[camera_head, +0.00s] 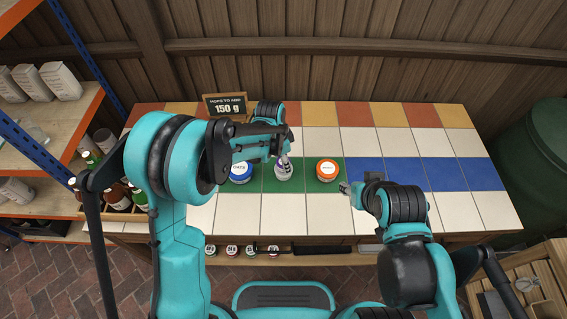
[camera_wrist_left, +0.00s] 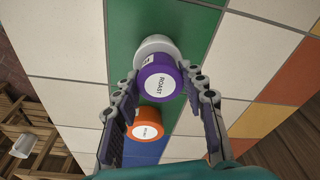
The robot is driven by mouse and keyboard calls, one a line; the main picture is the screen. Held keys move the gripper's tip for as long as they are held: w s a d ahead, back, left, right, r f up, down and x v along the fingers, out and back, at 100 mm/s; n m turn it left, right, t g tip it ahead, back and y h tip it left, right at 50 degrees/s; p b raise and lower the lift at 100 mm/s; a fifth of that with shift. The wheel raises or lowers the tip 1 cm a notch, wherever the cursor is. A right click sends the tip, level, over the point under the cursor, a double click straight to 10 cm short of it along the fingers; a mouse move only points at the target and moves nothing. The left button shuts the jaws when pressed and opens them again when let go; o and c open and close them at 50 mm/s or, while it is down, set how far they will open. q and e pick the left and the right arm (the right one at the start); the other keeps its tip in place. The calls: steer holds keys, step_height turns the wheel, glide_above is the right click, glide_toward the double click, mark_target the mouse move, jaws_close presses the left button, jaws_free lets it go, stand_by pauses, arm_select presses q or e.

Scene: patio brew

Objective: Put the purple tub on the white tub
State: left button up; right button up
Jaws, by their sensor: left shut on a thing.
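My left gripper (camera_head: 284,154) is shut on the purple tub, which shows in the left wrist view (camera_wrist_left: 159,86) between the fingertips (camera_wrist_left: 160,76), its lid reading ROAST. The white tub (camera_wrist_left: 152,43) is partly hidden behind the purple tub in that view. In the head view the white tub (camera_head: 283,174) stands on the green tiles, directly below my left gripper, with a bit of purple at its top. I cannot tell whether the two tubs touch. My right gripper (camera_head: 345,188) is low over the table, right of the tubs; its finger opening is unclear.
An orange tub (camera_head: 327,170) stands just right of the white tub, and a blue tub (camera_head: 241,172) just left of it. A chalkboard sign reading 150 g (camera_head: 226,106) stands at the back. The blue tiles (camera_head: 445,174) at right are clear.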

mark_target(279, 163)
arm_select(q)
steer(key=shift+s+r, duration=0.1)
steer(key=o, duration=1.1)
steer(key=shift+o, duration=0.2)
step_height(279, 163, up, 12)
steer(key=a+p, duration=0.1)
steer(key=p, duration=0.3)
steer(key=shift+s+a, duration=0.35)
steer(key=shift+a, duration=0.05)
